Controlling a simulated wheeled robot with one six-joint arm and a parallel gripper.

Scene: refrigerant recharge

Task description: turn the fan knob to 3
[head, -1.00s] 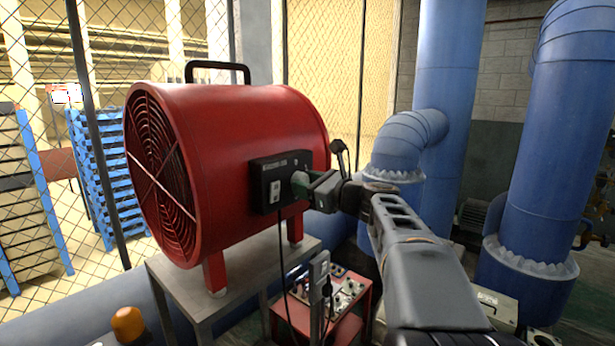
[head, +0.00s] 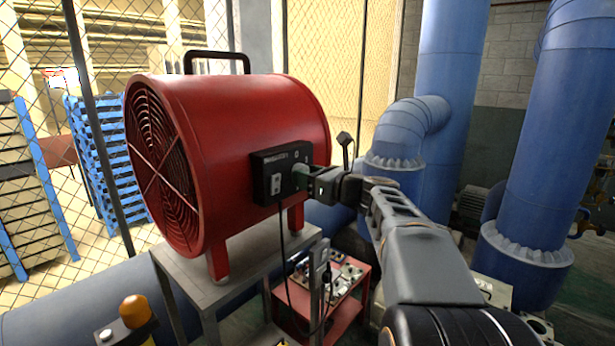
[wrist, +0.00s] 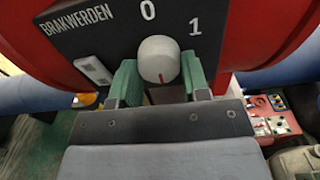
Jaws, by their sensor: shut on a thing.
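The red drum fan (head: 235,125) stands on a metal stand, with a black control box (head: 272,178) on its side. The grey-white fan knob (wrist: 158,58) is on this box. Its short red mark is at the lower edge, pointing down toward my gripper in the wrist view. The labels 0 and 1 show above and to the upper right of the knob; any other numbers are hidden. My gripper (wrist: 159,78) is shut on the knob, a green pad at each side. In the head view my gripper (head: 304,178) reaches the box from the right.
A black cable hangs from the box. A red cart (head: 335,290) with small parts stands below. Blue pipes (head: 540,150) stand to the right, and an orange beacon (head: 135,310) is at lower left. A wire fence is behind.

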